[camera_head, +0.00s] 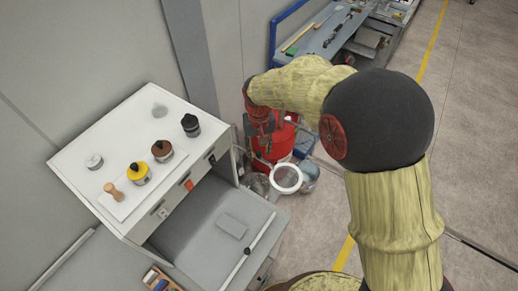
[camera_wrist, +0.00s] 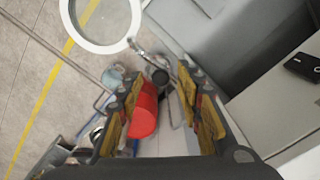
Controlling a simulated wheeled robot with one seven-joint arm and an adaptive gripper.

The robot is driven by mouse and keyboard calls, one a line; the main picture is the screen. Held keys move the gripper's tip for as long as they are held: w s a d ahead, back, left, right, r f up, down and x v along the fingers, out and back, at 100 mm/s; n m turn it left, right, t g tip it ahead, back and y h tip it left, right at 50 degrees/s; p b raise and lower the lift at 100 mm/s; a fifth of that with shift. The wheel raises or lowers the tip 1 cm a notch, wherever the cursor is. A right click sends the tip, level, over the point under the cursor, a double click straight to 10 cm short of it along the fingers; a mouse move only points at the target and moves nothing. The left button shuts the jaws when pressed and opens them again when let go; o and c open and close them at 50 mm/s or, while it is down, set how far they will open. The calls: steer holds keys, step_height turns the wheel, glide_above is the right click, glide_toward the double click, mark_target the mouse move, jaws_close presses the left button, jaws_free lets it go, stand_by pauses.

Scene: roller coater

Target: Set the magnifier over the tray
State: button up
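The magnifier (camera_head: 286,178) shows as a white ring beside the cabinet, in front of a red tank. In the wrist view the magnifier (camera_wrist: 138,28) is large at the upper left, with a jointed grey stalk running from its rim towards my fingers. My gripper (camera_wrist: 152,85) has its two fingers apart, with the stalk's dark knob seen between their tips; contact is not clear. A thin white board (camera_head: 118,208) on the cabinet top, under several small containers, may be the tray. The ring is apart from it, to its right and lower.
The white cabinet (camera_head: 75,160) has a grey open shelf (camera_head: 195,240) holding a flat grey pad (camera_head: 231,226). A red tank (camera_head: 275,140) stands behind the magnifier. A blue-edged workbench (camera_head: 315,40) is at the back. Floor at the right is clear.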

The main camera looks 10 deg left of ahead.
steer(key=shift+s+r, duration=0.1)
steer(key=shift+s, duration=0.05)
steer(key=shift+c, duration=0.6)
steer(key=c, duration=0.7)
jaws_close()
